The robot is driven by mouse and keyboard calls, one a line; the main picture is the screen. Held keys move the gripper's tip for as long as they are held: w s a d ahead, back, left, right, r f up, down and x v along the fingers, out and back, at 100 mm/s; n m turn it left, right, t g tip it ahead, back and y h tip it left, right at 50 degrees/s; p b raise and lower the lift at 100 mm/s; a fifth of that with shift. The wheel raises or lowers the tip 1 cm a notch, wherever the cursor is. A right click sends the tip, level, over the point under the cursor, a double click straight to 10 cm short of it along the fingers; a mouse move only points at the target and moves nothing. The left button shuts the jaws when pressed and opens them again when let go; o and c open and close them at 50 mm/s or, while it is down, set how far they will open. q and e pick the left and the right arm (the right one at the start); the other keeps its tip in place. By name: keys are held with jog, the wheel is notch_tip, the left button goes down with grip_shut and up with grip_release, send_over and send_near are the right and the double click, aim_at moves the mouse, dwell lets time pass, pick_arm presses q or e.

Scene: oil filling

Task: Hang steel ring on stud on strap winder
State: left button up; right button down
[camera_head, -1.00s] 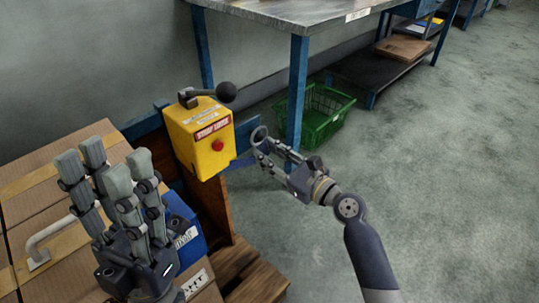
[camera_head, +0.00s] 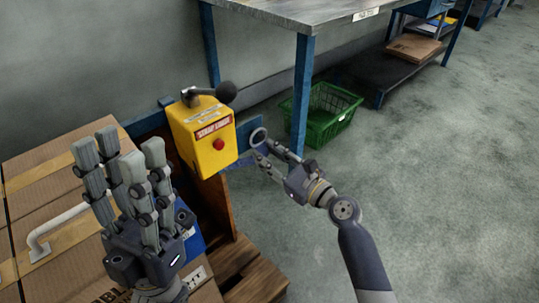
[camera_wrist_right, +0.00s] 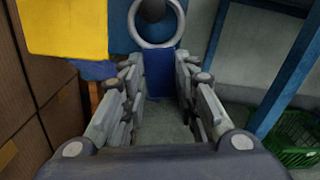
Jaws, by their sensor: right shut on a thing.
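The yellow strap winder (camera_head: 203,140), with a red button and a black ball-ended lever (camera_head: 226,92) on top, stands at the corner of the boxes. The grey steel ring (camera_head: 252,137) is at the tips of my right gripper (camera_head: 262,149), which is shut on it just right of the winder. In the right wrist view the ring (camera_wrist_right: 158,45) stands upright beyond the fingers, and a dark round thing (camera_wrist_right: 152,9) shows through it. I cannot tell whether that is the stud or whether the ring touches it. My left gripper (camera_head: 120,153) is open and empty over the boxes.
Cardboard boxes (camera_head: 65,190) with a white handle (camera_head: 50,232) lie at the left on a wooden pallet (camera_head: 258,280). A workbench with a blue leg (camera_head: 302,90) stands behind. A green basket (camera_head: 325,115) is on the floor. The right floor is clear.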

jog(key=c, duration=1.2)
grip_release()
